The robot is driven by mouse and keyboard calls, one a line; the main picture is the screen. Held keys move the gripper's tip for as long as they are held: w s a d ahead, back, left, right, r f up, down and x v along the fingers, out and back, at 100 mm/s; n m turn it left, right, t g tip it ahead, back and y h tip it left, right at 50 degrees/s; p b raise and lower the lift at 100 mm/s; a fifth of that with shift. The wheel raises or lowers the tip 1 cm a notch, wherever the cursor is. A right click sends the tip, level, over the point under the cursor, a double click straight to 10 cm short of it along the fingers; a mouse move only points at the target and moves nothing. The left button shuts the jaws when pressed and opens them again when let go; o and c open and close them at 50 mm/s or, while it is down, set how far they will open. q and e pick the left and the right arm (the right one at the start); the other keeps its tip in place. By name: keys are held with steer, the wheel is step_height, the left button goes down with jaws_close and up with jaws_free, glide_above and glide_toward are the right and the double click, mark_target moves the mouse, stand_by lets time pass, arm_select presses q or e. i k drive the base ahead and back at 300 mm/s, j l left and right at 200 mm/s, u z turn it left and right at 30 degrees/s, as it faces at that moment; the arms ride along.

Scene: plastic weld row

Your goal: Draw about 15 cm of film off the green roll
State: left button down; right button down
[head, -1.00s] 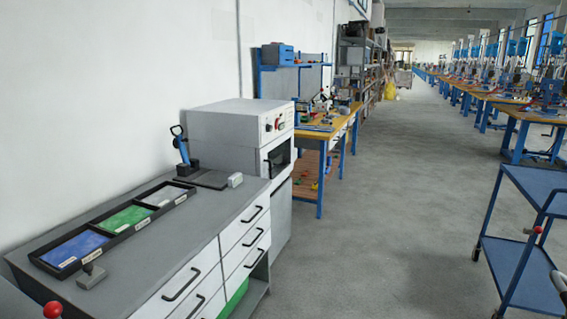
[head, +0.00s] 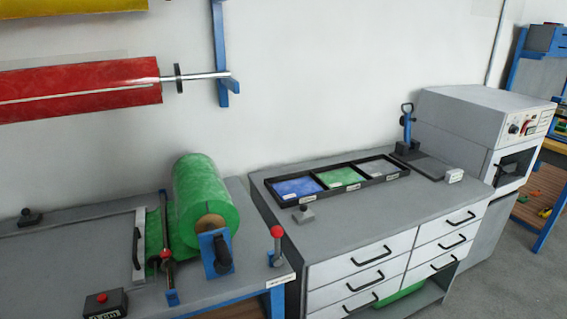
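The green roll (head: 200,190) lies on its side in a holder with a blue end bracket (head: 216,254) on the left workbench. A green strip of film (head: 154,232) reaches from the roll leftward, under a red-and-metal bar (head: 165,240) to a pale bar with a black handle (head: 138,246). Where the film's free end lies is hard to tell. Neither of my grippers shows in the head view.
A red roll (head: 80,88) hangs on a wall rod above the bench, with a yellow one (head: 70,14) higher up. A red-knobbed lever (head: 277,240) stands at the bench's right edge. A black box with a red button (head: 103,303) sits in front. A grey drawer cabinet (head: 420,205) stands to the right.

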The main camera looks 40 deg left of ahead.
mark_target(139, 276)
steer(key=u, duration=2.4)
